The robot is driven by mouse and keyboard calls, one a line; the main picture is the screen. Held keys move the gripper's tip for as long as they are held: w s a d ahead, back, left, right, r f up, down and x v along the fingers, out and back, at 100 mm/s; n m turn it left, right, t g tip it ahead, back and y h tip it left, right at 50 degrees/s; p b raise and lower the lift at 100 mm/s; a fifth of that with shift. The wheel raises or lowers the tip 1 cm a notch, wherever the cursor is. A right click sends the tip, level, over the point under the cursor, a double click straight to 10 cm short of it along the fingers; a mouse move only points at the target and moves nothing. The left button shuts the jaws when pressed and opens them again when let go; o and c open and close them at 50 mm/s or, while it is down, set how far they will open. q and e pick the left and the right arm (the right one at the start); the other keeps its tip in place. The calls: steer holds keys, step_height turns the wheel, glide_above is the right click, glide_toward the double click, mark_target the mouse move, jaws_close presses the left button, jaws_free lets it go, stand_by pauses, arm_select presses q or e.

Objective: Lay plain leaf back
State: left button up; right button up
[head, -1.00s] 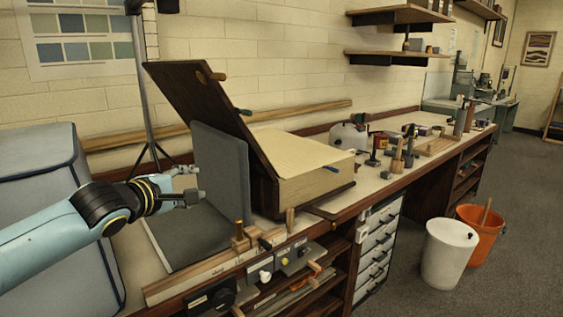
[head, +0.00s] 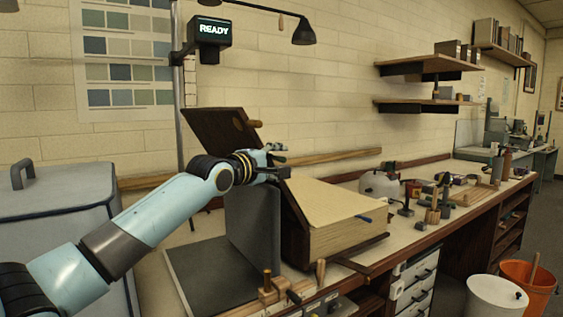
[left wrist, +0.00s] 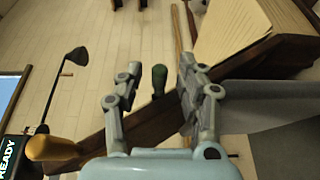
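A dark wooden leaf (head: 215,128) stands tilted up from a box holding a stack of cream paper (head: 325,205). A tan knob (head: 253,123) sits near its top; the knob also shows in the left wrist view (left wrist: 52,148). A grey panel (head: 253,225) stands upright in front. I cannot tell which is the plain leaf. My left gripper (head: 280,160) is at the leaf's right edge. In the left wrist view its fingers (left wrist: 160,70) are apart, with a green knob (left wrist: 160,77) in the gap beyond; contact is unclear. My right gripper is out of view.
The bench holds wooden pegs (head: 267,280) in front and a white jug (head: 380,184) further along. A grey case (head: 55,210) stands at left. A lamp (head: 304,33) and a "READY" display (head: 210,32) hang above. White (head: 495,297) and orange (head: 530,282) buckets stand on the floor.

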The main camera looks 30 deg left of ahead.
arm_select(q)
steer(key=shift+w, duration=0.45)
steer(key=shift+c, duration=0.5)
jaws_close()
